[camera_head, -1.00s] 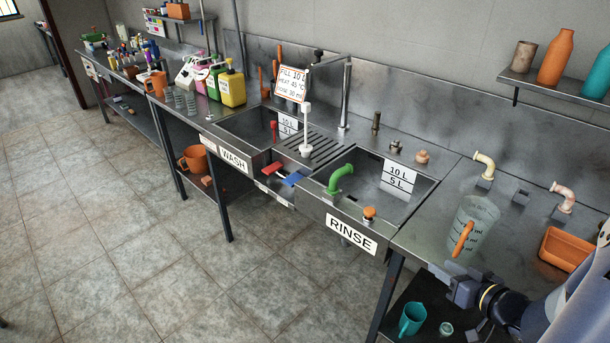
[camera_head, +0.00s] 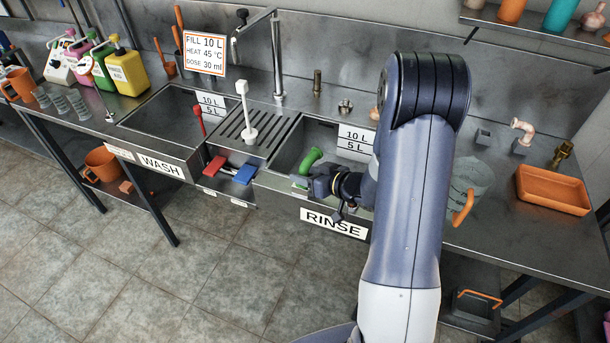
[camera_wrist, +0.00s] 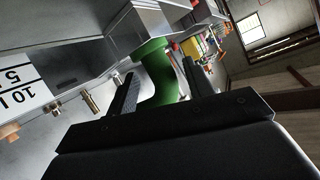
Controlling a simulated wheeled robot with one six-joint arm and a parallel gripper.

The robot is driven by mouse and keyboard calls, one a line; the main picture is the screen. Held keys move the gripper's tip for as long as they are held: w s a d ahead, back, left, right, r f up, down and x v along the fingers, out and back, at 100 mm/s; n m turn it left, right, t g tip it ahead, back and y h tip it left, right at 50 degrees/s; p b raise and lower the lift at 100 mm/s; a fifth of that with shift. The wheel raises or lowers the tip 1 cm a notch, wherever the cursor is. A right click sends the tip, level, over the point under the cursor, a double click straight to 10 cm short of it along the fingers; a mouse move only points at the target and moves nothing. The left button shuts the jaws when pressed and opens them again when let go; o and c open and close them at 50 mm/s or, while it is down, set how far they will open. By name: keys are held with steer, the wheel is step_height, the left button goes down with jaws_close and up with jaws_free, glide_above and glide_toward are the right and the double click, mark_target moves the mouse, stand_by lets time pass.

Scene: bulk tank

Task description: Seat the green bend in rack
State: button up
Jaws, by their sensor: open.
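The green bend (camera_head: 310,160) is a curved pipe at the left front corner of the rinse basin. My gripper (camera_head: 305,182) is beside its near side, its fingertips partly hidden. In the wrist view, the bend (camera_wrist: 160,75) lies between the two open fingers of my gripper (camera_wrist: 158,70), with a gap visible at the right finger. Whether the left finger touches is unclear. Small grey square sockets stand on the right counter: one is empty (camera_head: 483,138), and one carries a pink bend (camera_head: 523,130). I take these for the rack, though no label shows.
My arm hides part of the rinse basin and counter. A clear jug (camera_head: 470,177) and orange tray (camera_head: 554,190) stand on the right counter. A white plunger-like tool (camera_head: 246,125) stands on the drainer left of the bend. The wash basin (camera_head: 165,118) is farther left.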

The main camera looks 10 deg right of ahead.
steer(key=shift+x, duration=0.8)
steer(key=shift+c, duration=0.3)
jaws_close()
